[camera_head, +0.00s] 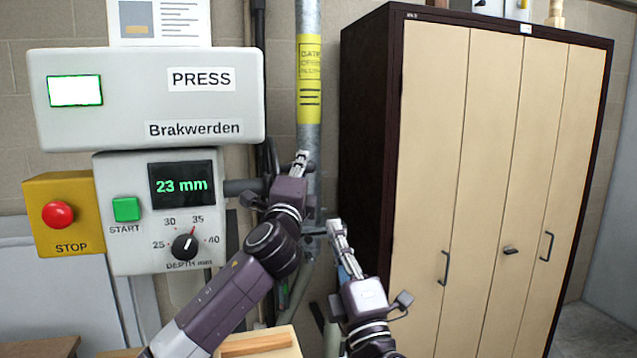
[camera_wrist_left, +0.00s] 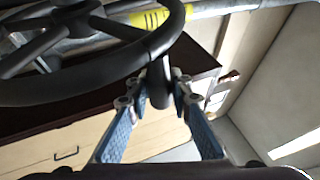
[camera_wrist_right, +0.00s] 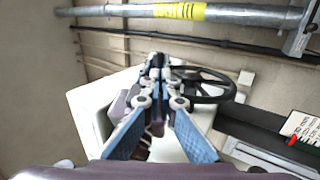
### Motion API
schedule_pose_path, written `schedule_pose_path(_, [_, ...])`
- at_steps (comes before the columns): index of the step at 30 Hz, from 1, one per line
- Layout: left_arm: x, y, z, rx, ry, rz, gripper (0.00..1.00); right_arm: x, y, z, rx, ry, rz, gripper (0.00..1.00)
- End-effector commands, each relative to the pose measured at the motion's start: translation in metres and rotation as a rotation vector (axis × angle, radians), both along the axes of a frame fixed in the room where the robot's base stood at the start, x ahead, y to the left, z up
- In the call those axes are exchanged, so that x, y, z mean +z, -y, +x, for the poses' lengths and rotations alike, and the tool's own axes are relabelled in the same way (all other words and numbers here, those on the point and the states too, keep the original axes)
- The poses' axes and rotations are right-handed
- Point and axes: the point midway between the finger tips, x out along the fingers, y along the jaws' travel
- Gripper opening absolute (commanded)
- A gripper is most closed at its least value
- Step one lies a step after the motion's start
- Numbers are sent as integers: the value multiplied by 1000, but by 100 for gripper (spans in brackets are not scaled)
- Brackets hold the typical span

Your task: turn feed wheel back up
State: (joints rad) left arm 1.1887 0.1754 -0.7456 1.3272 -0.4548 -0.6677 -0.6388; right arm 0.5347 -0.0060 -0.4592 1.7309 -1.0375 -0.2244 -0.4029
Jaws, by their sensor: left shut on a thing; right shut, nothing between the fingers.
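The dark feed wheel (camera_wrist_left: 112,67) has spokes and a handle (camera_wrist_left: 160,88) standing off its rim in the left wrist view. My left gripper (camera_wrist_left: 160,78) is shut on that handle. The wheel (camera_wrist_right: 213,98) also shows in the right wrist view; in the head view my left arm hides most of it. My left gripper (camera_head: 301,160) is beside the grey pipe there. My right gripper (camera_head: 338,228) is lower and to the right, shut and empty, apart from the wheel; its closed fingers (camera_wrist_right: 157,65) show in its wrist view. The green display (camera_head: 182,185) reads 23 mm.
The press box (camera_head: 150,130) carries a white lit panel (camera_head: 75,91). Below are a green START button (camera_head: 126,209), a red STOP button (camera_head: 57,214) and a depth knob (camera_head: 184,246). A vertical pipe (camera_head: 309,70) and a tall cabinet (camera_head: 435,130) stand to the right.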

Motion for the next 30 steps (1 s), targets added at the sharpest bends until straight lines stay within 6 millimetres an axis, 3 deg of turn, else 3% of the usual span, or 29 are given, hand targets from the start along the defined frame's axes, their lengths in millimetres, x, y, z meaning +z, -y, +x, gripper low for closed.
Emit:
schedule_pose_path(21, [5, 3, -2, -7, 9, -2, 0, 60, -31, 92, 2, -3, 5, 0])
schedule_pose_path(30, [5, 3, -2, -7, 9, -2, 0, 70, -35, 108, 0, -2, 3, 0])
